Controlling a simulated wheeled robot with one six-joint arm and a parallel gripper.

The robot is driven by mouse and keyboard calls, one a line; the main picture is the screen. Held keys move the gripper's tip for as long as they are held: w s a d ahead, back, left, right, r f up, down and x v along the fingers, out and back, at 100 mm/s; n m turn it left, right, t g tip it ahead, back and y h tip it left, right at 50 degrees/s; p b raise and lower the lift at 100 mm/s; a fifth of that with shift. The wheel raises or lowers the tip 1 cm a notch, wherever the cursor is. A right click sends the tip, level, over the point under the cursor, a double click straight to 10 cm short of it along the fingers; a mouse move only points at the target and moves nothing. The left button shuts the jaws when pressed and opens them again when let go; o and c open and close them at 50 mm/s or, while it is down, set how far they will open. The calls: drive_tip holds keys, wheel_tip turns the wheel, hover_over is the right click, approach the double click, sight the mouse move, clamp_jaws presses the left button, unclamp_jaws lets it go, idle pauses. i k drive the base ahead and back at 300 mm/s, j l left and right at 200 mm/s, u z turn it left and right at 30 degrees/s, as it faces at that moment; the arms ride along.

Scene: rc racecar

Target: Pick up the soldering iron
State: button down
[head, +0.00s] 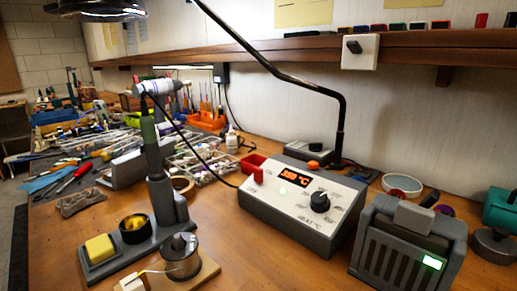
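The soldering iron (149,130) appears to stand upright in a dark grey holder (165,200) at the left centre of the head view. Its visible part is a slim green and dark handle. Its lower end is hidden in the holder. A black cable (190,140) runs from its top down to the grey soldering station (300,205), which has a lit orange display. The holder's base carries a yellow sponge (99,248) and a round cup with brass-coloured wool (134,228). My gripper is not in view.
A solder spool (180,257) stands in front of the holder. A slotted grey unit (407,245) with a green light is at right. A black lamp arm (290,79) arches over the station. Tools and small parts crowd the bench behind at left. A wooden shelf (250,48) runs along the wall.

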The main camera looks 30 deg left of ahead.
sight(154, 159)
drive_tip(key=k+j+u, duration=0.2)
drive_tip(key=k, duration=0.3)
drive_tip(key=k+j+u, duration=0.2)
drive_tip(key=k+j, duration=0.3)
